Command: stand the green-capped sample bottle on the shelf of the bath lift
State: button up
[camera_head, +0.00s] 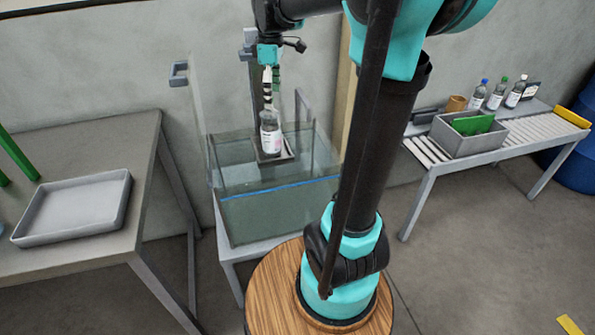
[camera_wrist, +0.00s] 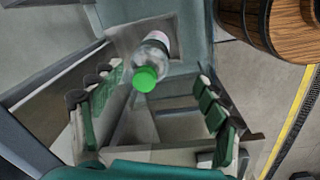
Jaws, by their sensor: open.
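The green-capped sample bottle (camera_head: 270,138) stands upright on the shelf (camera_head: 286,155) of the bath lift, inside the glass bath (camera_head: 270,212). In the wrist view its green cap (camera_wrist: 145,78) faces the camera and its base rests towards the pale square shelf (camera_wrist: 122,38). My gripper (camera_head: 271,88) is above the bottle in the head view. In the wrist view the fingers (camera_wrist: 160,98) are spread wide on either side, with clear gaps to the bottle. The shelf is above the liquid. The cap is hard to make out in the head view.
A grey tray (camera_head: 75,208) sits on the left table. On the right bench stand several capped bottles, one green-capped (camera_head: 497,93), and a grey bin (camera_head: 470,135) with a green item. The bath's glass walls and the lift column (camera_head: 256,85) stand close around my gripper.

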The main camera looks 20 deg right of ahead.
jog(key=s+d+f+m+t, duration=0.3)
jog(key=s+f+m, duration=1)
jog(key=s+f, duration=0.6)
notch_tip(320, 180, down, 2)
jog(key=shift+s+f, duration=0.1)
jog(key=shift+s, duration=0.15)
